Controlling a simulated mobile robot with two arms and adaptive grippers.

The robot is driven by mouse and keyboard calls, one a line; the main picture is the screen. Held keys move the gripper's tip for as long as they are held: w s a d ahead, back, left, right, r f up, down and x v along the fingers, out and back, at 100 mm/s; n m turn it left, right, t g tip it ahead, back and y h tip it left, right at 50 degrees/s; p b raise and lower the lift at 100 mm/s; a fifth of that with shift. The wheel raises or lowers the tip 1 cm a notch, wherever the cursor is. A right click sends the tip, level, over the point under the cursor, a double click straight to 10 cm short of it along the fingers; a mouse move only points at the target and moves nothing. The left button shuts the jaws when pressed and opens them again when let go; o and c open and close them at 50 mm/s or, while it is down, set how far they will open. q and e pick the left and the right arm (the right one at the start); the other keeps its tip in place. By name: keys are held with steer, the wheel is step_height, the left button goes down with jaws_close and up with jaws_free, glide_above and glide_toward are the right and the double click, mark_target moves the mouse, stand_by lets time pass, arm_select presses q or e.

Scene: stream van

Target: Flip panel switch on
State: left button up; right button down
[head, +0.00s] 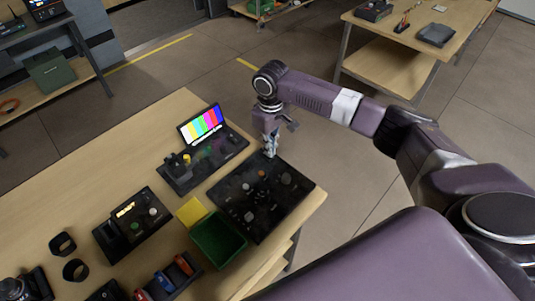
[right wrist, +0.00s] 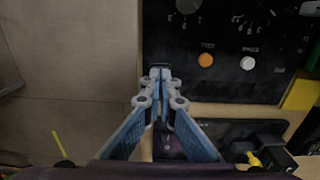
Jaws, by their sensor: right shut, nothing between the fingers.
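The black control panel (head: 232,190) lies on the wooden table near its right corner, with several knobs and buttons. In the right wrist view the panel (right wrist: 230,82) fills the upper right, with an orange button (right wrist: 205,60) and a white button (right wrist: 247,63). My right gripper (head: 270,152) points down over the panel's far edge. In the right wrist view its blue fingers (right wrist: 160,72) are shut and empty, with the tips at the panel's edge. I cannot make out the switch or its position, nor whether the tips touch the panel. My left gripper is out of view.
A device with a color-bar screen (head: 203,124) stands just left of my right gripper. A green tray (head: 218,240) and a yellow note (head: 191,211) lie beside the panel. A small black unit (head: 130,225) sits further left. Open floor lies beyond the table.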

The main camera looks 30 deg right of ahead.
steer(key=shift+s+f, duration=0.15)
steer(key=shift+f, duration=0.7)
stand_by(0.3)
steer(key=shift+r+p, duration=0.95)
steer(key=shift+p, duration=0.05)
step_height(320, 180, up, 5)
steer(key=p, duration=0.5)
steer(key=shift+r+p, duration=0.1)
steer(key=shift+p, duration=0.2)
